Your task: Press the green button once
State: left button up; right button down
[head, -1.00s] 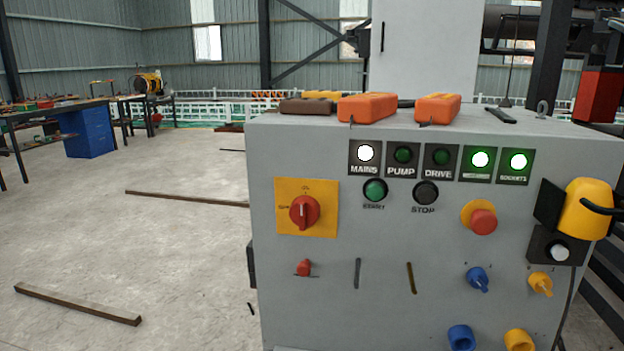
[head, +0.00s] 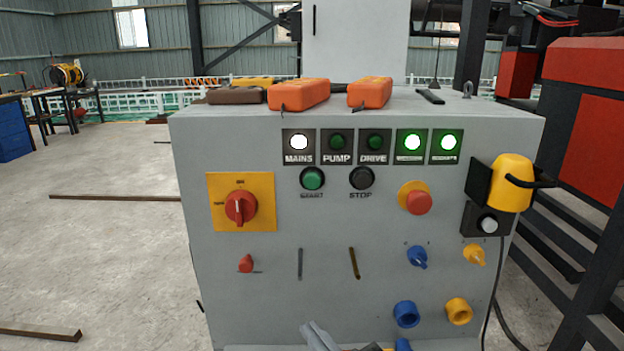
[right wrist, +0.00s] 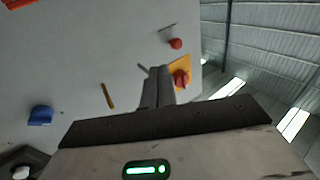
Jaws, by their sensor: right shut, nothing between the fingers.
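The green button (head: 312,179), labelled START, is on the upper front of the grey control cabinet (head: 330,215), left of the black STOP button (head: 361,178). My right gripper (head: 316,334) shows at the bottom edge of the head view, low in front of the cabinet, below the green button and apart from it. In the right wrist view its fingers (right wrist: 157,86) are shut together with nothing between them, pointing towards the cabinet face. The green button cannot be made out in that view. My left gripper is not in view.
The mains lamp (head: 299,142) is lit white; pump and drive lamps are dark; two lamps to their right glow green. A red rotary switch (head: 241,208), red mushroom button (head: 418,202) and yellow beacon (head: 510,183) surround the buttons. Orange boxes (head: 299,95) lie on top.

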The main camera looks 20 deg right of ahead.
aim_at(312, 182)
notch_tip(312, 182, up, 18)
jog(key=t+y, duration=0.1)
jog(key=t, duration=0.5)
jog(key=shift+w+d+f+y, duration=0.2)
jog(key=shift+y, duration=0.2)
pick_arm(q)
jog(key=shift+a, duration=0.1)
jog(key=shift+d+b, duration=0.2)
jog(key=shift+b, duration=0.2)
pick_arm(e)
jog(key=w, duration=0.2)
jog(key=w+d, duration=0.1)
jog(key=w, duration=0.2)
jog(key=w+d, duration=0.1)
jog(key=w, duration=0.2)
jog(key=shift+w+d, duration=0.2)
jog(key=shift+w, duration=0.05)
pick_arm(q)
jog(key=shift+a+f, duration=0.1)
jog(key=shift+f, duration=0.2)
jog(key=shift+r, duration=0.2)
pick_arm(e)
jog(key=shift+w, duration=0.15)
